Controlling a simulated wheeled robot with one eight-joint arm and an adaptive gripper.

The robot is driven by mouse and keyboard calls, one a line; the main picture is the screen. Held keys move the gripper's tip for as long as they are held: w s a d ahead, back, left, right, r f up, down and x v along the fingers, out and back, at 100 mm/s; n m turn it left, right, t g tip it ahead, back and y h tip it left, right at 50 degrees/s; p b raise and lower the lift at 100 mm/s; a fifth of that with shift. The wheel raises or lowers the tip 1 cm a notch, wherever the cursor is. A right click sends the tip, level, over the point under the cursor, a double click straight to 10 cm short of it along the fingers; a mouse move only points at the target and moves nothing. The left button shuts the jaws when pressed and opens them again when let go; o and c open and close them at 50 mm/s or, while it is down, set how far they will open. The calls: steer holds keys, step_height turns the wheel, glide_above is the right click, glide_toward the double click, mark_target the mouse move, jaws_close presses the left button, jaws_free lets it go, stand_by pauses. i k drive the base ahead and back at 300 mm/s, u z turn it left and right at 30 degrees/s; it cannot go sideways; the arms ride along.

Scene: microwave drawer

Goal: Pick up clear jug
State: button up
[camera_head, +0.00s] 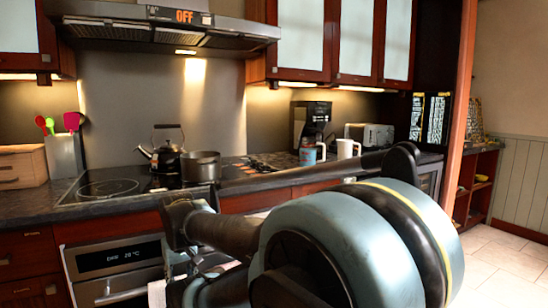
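I cannot make out a clear jug anywhere in the head view. Part of the counter and the stove front is hidden behind my own arm, which fills the lower middle and right. A white mug or jug (345,149) and a blue-grey mug (308,155) stand on the counter in front of the coffee maker, but neither looks clear. I see no gripper fingers. Only my large blue-grey and black arm links show, with dark links reaching left in front of the oven.
A kettle (167,155) and a pot (201,167) sit on the black cooktop (105,188). A utensil holder (64,157) stands left. A coffee maker (312,122) and toaster (370,136) are at the back. Open tiled floor (510,262) lies at right.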

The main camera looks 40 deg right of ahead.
mark_target(307, 147)
steer(key=u, duration=1.65)
steer(key=k, duration=1.85)
steer(key=z, duration=1.5)
steer(key=i, duration=0.55)
steer(key=u, duration=0.1)
